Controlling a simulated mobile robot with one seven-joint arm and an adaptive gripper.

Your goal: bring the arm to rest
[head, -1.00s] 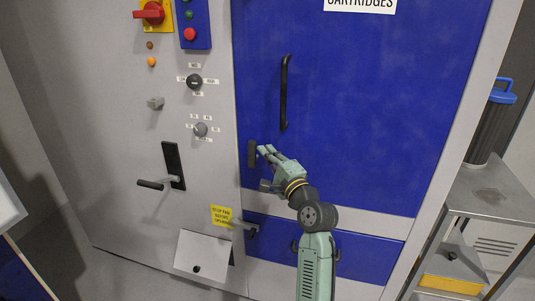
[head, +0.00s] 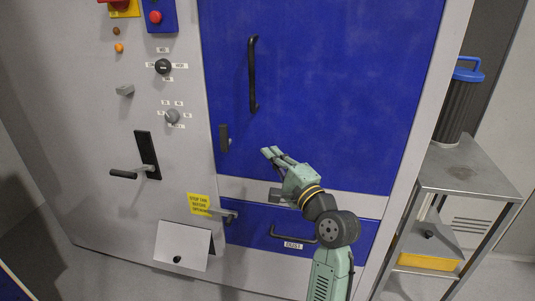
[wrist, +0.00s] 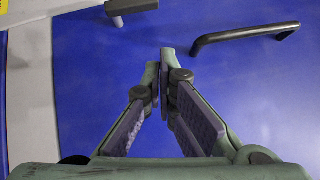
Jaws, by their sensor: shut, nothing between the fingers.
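My gripper (head: 269,153) is in front of the lower part of the large blue door (head: 320,100). Its fingertips meet in the wrist view (wrist: 164,62), and nothing is held between them. In the head view the fingers point up and left, to the right of a small black latch (head: 224,138) and apart from it. The latch also shows at the top of the wrist view (wrist: 131,8). The door's long black handle (head: 253,75) is above the gripper and shows at upper right in the wrist view (wrist: 245,35).
A black lever (head: 147,155), rotary knobs (head: 163,66) and a yellow sign (head: 199,204) are on the grey panel at left. Below the door is a blue drawer (head: 260,232) with a black handle. A metal cart (head: 470,170) with a dark bin (head: 458,105) stands at right.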

